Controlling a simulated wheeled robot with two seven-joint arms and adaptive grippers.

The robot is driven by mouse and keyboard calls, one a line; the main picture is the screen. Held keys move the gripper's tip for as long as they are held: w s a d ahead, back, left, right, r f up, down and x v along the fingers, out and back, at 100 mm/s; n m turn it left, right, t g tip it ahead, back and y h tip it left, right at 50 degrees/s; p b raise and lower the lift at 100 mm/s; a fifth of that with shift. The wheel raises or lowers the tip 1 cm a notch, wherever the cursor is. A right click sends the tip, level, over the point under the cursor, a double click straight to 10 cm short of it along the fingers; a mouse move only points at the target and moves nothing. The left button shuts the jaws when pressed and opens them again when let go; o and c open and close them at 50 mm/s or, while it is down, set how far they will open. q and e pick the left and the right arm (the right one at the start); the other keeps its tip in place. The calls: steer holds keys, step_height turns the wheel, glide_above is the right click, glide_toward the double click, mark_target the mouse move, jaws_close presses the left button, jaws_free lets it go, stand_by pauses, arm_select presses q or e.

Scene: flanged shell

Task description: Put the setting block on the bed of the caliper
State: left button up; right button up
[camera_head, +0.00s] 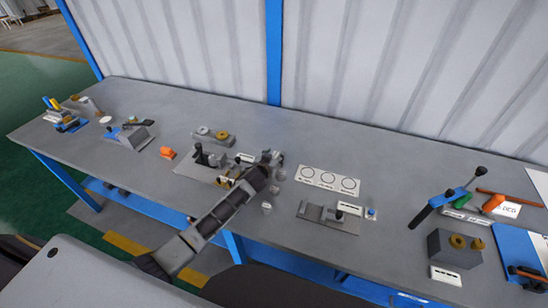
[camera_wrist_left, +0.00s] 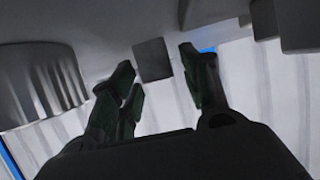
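My left gripper (camera_head: 271,158) reaches in over the middle of the bench. In the left wrist view its two dark fingers (camera_wrist_left: 160,82) stand apart with nothing clearly held between them. A small dark square block (camera_wrist_left: 152,60) shows beyond the gap between the fingertips; I cannot tell whether it is the setting block. A grey flat fixture with a raised part and dark knob (camera_head: 328,214), possibly the caliper with its bed, lies to the right of the gripper, apart from it. My right gripper is not in view.
Small grey cylinders (camera_head: 266,208) stand beside the arm. A white card with three circles (camera_head: 328,181) lies behind the fixture. A dark-knobbed fixture (camera_head: 208,158) is left of the gripper. A grey block with brass parts (camera_head: 453,250) is at right.

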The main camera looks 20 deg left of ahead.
arm_select(q)
steer(key=shift+r, duration=0.15)
steer(key=shift+v, duration=5.95)
steer(key=shift+o, duration=0.4)
steer(key=shift+r, duration=0.1)
